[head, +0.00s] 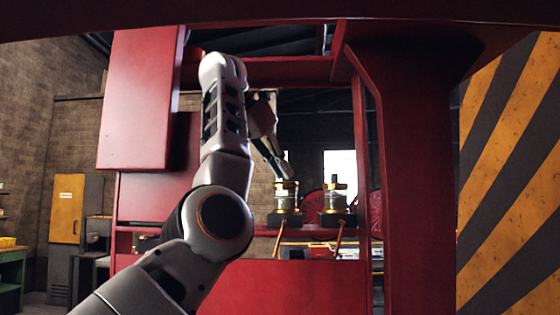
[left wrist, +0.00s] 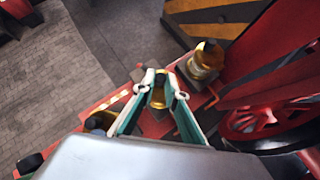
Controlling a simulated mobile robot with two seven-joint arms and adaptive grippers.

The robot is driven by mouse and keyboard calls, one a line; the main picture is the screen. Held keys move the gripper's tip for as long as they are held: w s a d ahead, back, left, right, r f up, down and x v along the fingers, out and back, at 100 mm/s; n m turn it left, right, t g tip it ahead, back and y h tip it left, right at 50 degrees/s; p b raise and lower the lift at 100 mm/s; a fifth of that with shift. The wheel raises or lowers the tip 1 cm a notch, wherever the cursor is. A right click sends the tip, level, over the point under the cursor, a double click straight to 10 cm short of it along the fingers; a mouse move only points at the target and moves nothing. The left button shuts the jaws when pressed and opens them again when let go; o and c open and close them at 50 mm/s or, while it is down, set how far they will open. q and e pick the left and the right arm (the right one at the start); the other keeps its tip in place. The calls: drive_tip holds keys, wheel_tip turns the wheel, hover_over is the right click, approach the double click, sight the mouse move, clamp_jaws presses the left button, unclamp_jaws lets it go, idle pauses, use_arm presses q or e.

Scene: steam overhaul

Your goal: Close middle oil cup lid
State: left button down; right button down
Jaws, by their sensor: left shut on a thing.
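The middle oil cup (head: 286,197) is a brass and glass cup on the red ledge, under my left gripper (head: 279,172). In the left wrist view, my left gripper (left wrist: 160,82) has its teal-lined fingers on either side of the small brass top of this cup (left wrist: 158,97), shut on its lid. The fingers hide part of the lid, and I cannot tell how far it is tilted. A second oil cup (head: 337,206) stands upright to the right, and it also shows in the left wrist view (left wrist: 206,60). My right gripper is not in view.
Another brass cup (left wrist: 100,121) shows partly at the left of the wrist view. A red spoked wheel (left wrist: 258,120) lies to the right there. A red post (head: 415,170) stands right of the cups, and red panels (head: 140,100) stand to the left.

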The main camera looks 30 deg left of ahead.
use_arm(q)
drive_tip(key=shift+w+g+p, duration=0.1)
drive_tip(key=shift+g+p, duration=0.35)
drive_tip(key=shift+g, duration=0.05)
drive_tip(key=shift+a+h, duration=0.1)
drive_tip(key=shift+h, duration=0.2)
drive_tip(key=shift+w+f+p, duration=0.1)
drive_tip(key=shift+p, duration=0.25)
drive_tip(key=shift+n, duration=0.3)
drive_tip(key=shift+f, duration=0.1)
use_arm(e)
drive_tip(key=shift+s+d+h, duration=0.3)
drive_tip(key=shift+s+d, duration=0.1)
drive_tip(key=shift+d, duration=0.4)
use_arm(q)
drive_tip(key=c, duration=2)
unclamp_jaws()
drive_tip(key=shift+c, duration=0.2)
drive_tip(key=shift+w, duration=0.1)
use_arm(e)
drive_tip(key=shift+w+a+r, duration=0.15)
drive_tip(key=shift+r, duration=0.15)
